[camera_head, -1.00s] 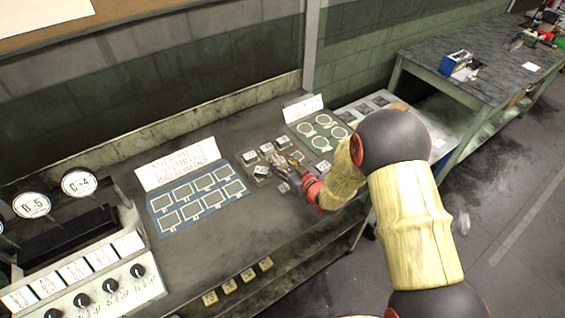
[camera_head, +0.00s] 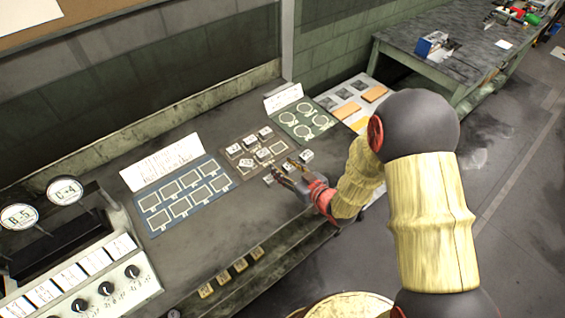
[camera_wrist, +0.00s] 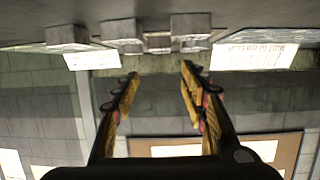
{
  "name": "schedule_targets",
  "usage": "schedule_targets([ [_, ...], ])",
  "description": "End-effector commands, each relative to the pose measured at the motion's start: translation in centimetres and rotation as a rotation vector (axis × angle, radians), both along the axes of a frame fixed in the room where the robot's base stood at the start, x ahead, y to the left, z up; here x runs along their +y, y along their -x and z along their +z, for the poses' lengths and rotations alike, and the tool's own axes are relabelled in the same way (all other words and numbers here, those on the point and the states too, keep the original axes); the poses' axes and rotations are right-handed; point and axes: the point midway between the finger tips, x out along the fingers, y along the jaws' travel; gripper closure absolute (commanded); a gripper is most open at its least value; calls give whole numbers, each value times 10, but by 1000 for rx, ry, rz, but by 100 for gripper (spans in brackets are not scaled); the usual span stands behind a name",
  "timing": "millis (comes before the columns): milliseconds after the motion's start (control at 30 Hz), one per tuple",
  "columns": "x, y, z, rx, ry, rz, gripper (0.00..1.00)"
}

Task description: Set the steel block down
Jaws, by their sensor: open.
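Several small pale steel blocks with dark marks on top sit on the bench in the head view. Some stand on the brown mat, among them a back block (camera_head: 265,132) and a front block (camera_head: 246,163). One block (camera_head: 306,156) stands apart to the right of my gripper, and another (camera_head: 268,179) is by its left finger. I cannot tell which one the task means. My gripper (camera_head: 281,168) is low at the mat's front edge. In the wrist view my gripper (camera_wrist: 159,70) has its fingers spread with nothing between them. Blocks (camera_wrist: 120,32) show beyond the fingertips, upside down.
A blue mat (camera_head: 190,226) with empty outlined squares lies to the left. A green mat (camera_head: 290,118) with rings lies behind to the right. A gauge panel (camera_head: 90,288) is at the left. Bare bench (camera_head: 205,248) lies in front of the blue mat.

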Motion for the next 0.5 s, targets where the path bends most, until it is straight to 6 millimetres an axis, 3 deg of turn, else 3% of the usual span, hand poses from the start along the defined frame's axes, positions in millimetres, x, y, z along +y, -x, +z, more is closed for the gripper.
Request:
schedule_targets([
  [267, -5, -2, 9, -1, 16, -11, 57],
  [367, -19, -12, 27, 15, 70, -50, 57],
  [500, -55, -23, 73, 79, 182, -160, 57],
])
